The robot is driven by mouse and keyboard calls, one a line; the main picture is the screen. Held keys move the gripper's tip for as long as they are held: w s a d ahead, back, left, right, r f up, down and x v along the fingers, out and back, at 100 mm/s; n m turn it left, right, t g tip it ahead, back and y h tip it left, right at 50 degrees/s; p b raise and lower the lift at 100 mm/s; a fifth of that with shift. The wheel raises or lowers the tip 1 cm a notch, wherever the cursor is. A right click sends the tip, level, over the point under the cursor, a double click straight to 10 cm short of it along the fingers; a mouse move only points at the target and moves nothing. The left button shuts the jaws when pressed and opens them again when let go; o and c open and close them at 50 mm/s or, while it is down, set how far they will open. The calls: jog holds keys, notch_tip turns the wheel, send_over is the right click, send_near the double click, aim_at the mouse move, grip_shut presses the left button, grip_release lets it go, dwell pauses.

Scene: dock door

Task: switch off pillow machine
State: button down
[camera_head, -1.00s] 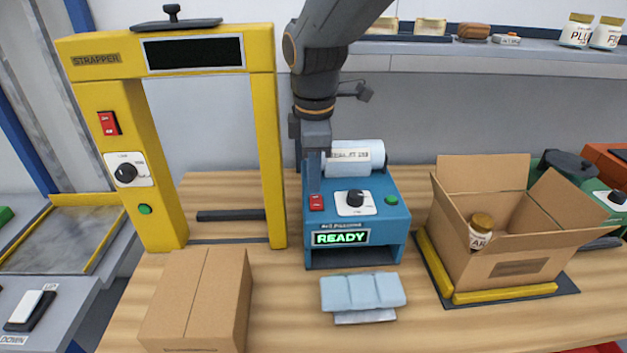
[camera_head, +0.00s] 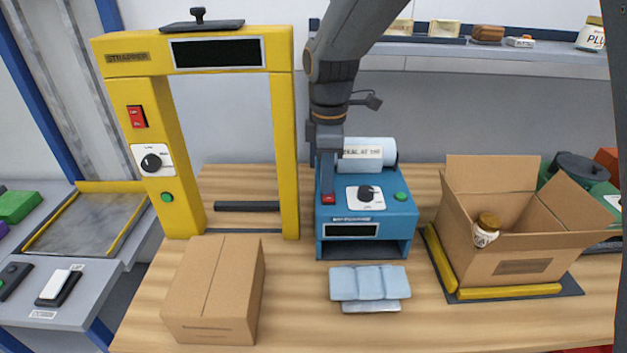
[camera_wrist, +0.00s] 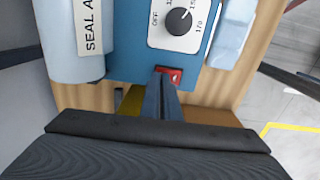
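The blue pillow machine (camera_head: 367,222) stands on the wooden bench. Its display (camera_head: 351,231) is dark and shows no text. A white dial plate with a black knob (camera_head: 366,193) and a green button (camera_head: 401,197) are on its top. A red rocker switch (camera_head: 328,199) is at its left; it also shows in the wrist view (camera_wrist: 168,76). My gripper (camera_head: 327,188) points down with its fingertips at the switch, seemingly touching it. In the wrist view the fingers (camera_wrist: 163,95) are together with nothing between them. A white film roll (camera_head: 366,153) is behind the dial.
A yellow strapper (camera_head: 184,150) stands to the left. A closed carton (camera_head: 214,290) is in front of it. Air pillows (camera_head: 369,285) lie before the machine. An open box (camera_head: 510,262) with a jar (camera_head: 486,230) stands at the right.

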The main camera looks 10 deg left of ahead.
aim_at(326, 197)
jog(key=shift+s+f, duration=0.15)
jog(key=shift+f, duration=0.3)
jog(key=shift+s, duration=0.1)
jog(key=shift+s+f, duration=0.1)
jog(key=shift+s+d+p, duration=0.15)
jog(key=shift+s+p, duration=0.15)
jog(key=shift+s, duration=0.45)
jog(key=r+p, duration=0.3)
jog(key=r, duration=0.2)
jog(key=shift+w+p, duration=0.2)
jog(key=shift+p, duration=0.15)
notch_tip(326, 197, up, 10)
jog(key=b, duration=0.3)
jog(key=shift+b, duration=0.3)
